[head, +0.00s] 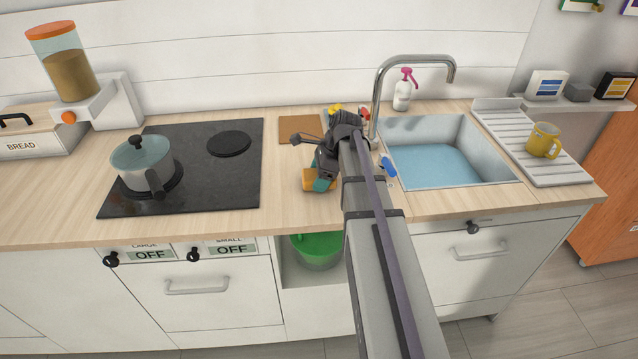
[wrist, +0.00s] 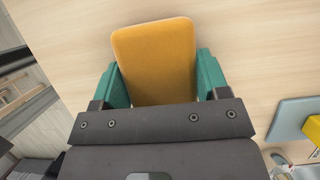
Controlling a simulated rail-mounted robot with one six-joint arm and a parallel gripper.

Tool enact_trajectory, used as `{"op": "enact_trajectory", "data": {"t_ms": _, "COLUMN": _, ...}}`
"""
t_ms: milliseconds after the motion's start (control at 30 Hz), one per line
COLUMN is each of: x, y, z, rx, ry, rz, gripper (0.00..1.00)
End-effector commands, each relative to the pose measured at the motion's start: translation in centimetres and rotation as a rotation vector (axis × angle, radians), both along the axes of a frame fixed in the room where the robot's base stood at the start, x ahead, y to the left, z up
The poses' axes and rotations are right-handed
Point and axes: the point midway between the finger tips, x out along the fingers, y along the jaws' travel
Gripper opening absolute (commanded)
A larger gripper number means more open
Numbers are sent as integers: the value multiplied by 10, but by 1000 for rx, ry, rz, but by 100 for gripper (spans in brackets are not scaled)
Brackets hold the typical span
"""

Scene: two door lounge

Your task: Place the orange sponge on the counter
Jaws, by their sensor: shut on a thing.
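The orange sponge (wrist: 156,58) is between the two teal fingers of my gripper (wrist: 160,78) in the wrist view, with a finger against each side. In the head view the sponge (head: 308,180) shows beside my gripper (head: 322,183), partly hidden by it. My gripper is shut on the sponge. It is over the light wooden counter (head: 290,210), between the hob and the sink, near the front edge. I cannot tell whether the sponge touches the counter.
The black hob (head: 215,180) with a pot (head: 143,165) is to the left. The sink (head: 435,165) with its tap (head: 380,90) is to the right. A brown board (head: 300,130) lies behind. A blue item (head: 388,165) lies right of my arm. Counter left of my gripper is clear.

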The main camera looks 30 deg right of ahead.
Motion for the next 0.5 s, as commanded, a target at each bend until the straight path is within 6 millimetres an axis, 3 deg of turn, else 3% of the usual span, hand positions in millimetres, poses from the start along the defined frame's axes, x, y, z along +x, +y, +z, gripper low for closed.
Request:
{"op": "enact_trajectory", "data": {"t_ms": 233, "x": 0, "y": 0, "z": -3, "rx": 0, "ry": 0, "rz": 0, "gripper": 46}}
{"op": "enact_trajectory", "data": {"t_ms": 267, "x": 0, "y": 0, "z": -2, "rx": 0, "ry": 0, "rz": 0, "gripper": 70}}
{"op": "enact_trajectory", "data": {"t_ms": 500, "x": 0, "y": 0, "z": -1, "rx": 0, "ry": 1, "rz": 0, "gripper": 93}}
